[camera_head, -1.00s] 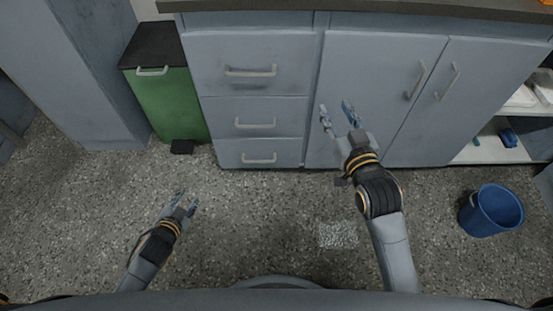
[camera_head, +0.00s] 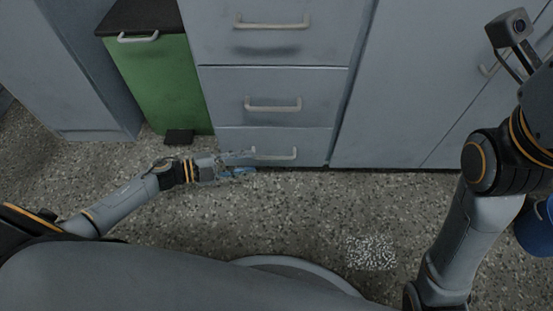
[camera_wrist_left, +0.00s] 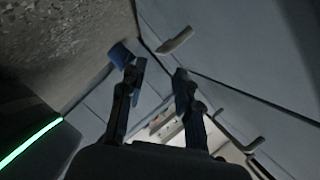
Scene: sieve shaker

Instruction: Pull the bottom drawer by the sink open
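The bottom drawer (camera_head: 235,142) is the lowest of three stacked grey drawer fronts and sits flush with the cabinet. Its pale bar handle (camera_head: 278,154) runs sideways; a handle, likely the same one, shows beyond the fingertips in the left wrist view (camera_wrist_left: 175,40). My left gripper (camera_head: 243,163) is low, just left of this handle, with its fingers apart and pointing right along the drawer front. In the left wrist view its two fingers (camera_wrist_left: 157,72) are spread with nothing between them. My right arm rises at the right edge; its fingers are out of the picture.
The middle drawer (camera_head: 230,95) and top drawer are shut above. A green bin (camera_head: 165,85) with a pedal (camera_head: 179,137) stands left of the drawers. A blue bucket (camera_head: 535,228) is at the right edge.

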